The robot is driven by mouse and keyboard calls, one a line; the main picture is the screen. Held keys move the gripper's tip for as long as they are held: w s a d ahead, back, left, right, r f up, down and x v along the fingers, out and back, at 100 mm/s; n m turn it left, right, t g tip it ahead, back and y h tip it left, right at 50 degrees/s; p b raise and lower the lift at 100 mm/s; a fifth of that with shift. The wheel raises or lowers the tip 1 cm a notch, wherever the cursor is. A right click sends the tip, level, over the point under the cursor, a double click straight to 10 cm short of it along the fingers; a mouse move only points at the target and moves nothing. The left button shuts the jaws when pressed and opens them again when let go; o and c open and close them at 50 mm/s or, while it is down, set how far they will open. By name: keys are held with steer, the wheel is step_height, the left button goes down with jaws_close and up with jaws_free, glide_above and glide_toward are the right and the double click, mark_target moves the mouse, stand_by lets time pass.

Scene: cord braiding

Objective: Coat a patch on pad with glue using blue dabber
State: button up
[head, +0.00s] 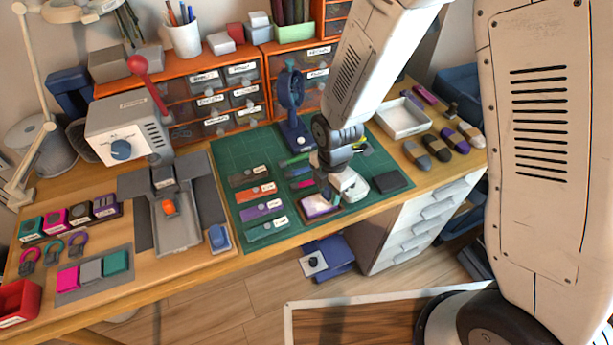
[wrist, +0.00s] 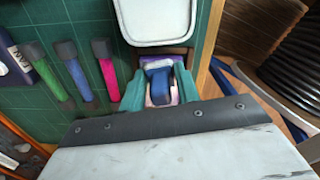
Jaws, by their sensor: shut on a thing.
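My gripper (head: 332,196) is above the front edge of the green mat. In the wrist view its teal fingers (wrist: 160,88) are shut on a blue dabber (wrist: 158,68), one finger on each side. The pad (head: 316,207), pale on top with a purple edge, lies below the gripper at the front of the mat. In the wrist view the pad (wrist: 178,60) shows pink and purple around and behind the dabber. The dabber's tip is hidden, so I cannot tell whether it touches the pad. No glue patch can be made out.
A white rounded container (wrist: 160,20) stands close beside the pad. Green, blue and magenta grey-ended sticks (wrist: 73,75) lie on the mat (head: 240,160). A dark flat block (head: 391,182) lies to the right. A lever machine (head: 130,125) stands at the left. The table's front edge is near.

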mark_target(305, 207)
steer(key=shift+w+d, duration=0.25)
steer(key=shift+d, duration=0.55)
steer(key=shift+a, duration=0.1)
steer(key=shift+s+a, duration=0.2)
steer(key=shift+a, duration=0.45)
steer(key=shift+s+a, duration=0.15)
steer(key=shift+a, duration=0.35)
steer(key=shift+s+a, duration=0.2)
steer(key=shift+a, duration=0.15)
steer(key=shift+s+a+r, duration=0.15)
steer(key=shift+s+a, duration=0.05)
steer(key=shift+a, duration=0.55)
steer(key=shift+s+a, duration=0.35)
steer(key=shift+a, duration=0.5)
steer(key=shift+s+a, duration=0.3)
steer(key=shift+a, duration=0.55)
steer(key=shift+s+a+r, duration=0.1)
steer(key=shift+a+r, duration=0.1)
steer(key=shift+r, duration=0.5)
steer(key=shift+a+r, duration=0.15)
steer(key=shift+r, duration=3.1)
